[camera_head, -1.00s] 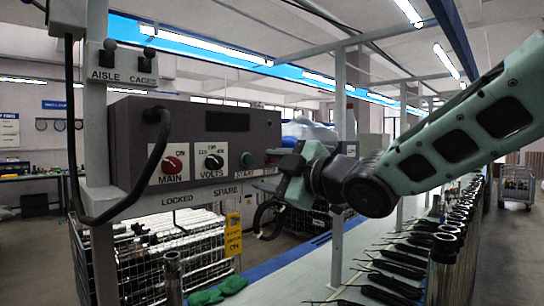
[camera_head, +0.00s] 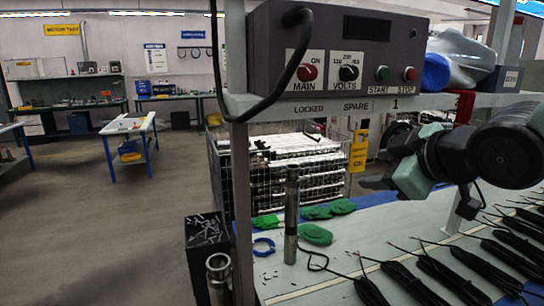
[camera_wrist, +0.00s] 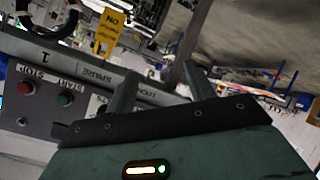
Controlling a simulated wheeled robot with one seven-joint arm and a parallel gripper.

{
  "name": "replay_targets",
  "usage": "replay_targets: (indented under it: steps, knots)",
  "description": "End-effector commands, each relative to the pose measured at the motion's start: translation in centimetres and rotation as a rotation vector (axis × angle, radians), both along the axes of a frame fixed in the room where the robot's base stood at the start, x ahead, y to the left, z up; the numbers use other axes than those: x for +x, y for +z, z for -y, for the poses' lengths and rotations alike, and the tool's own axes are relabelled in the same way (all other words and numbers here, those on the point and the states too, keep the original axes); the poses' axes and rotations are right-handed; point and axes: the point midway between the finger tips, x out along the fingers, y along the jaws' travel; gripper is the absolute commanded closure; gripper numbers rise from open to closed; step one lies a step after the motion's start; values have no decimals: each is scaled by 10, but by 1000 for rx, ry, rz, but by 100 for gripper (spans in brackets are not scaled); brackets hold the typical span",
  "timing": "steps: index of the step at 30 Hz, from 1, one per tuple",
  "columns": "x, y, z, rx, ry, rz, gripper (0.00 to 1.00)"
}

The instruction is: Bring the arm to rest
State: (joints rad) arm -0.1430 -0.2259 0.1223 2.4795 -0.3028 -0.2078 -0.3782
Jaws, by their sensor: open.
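My gripper (camera_head: 398,174) is at the right of the head view, in front of and below the shelf edge, apart from the control box (camera_head: 340,50). The arm reaches in from the right edge. In the wrist view my gripper (camera_wrist: 160,90) has its two fingers spread with nothing between them. The box carries a red MAIN knob (camera_head: 307,72), a black VOLTS knob (camera_head: 348,72), a green START button (camera_head: 382,73) and a red STOP button (camera_head: 410,73).
Several black cable bundles (camera_head: 440,282) lie at the right. A wire cage (camera_head: 300,165) stands behind. The floor at left is open.

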Motion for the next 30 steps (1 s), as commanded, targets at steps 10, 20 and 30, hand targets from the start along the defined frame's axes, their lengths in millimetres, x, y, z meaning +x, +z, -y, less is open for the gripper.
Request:
replay_targets:
  steps: [10,20,30]
  knots:
    - [-155,-179,-59,-31,-160,-805,46]
    - [-232,-210,-60,-127,-255,-1085,46]
    - [-232,-210,-60,-127,-255,-1084,46]
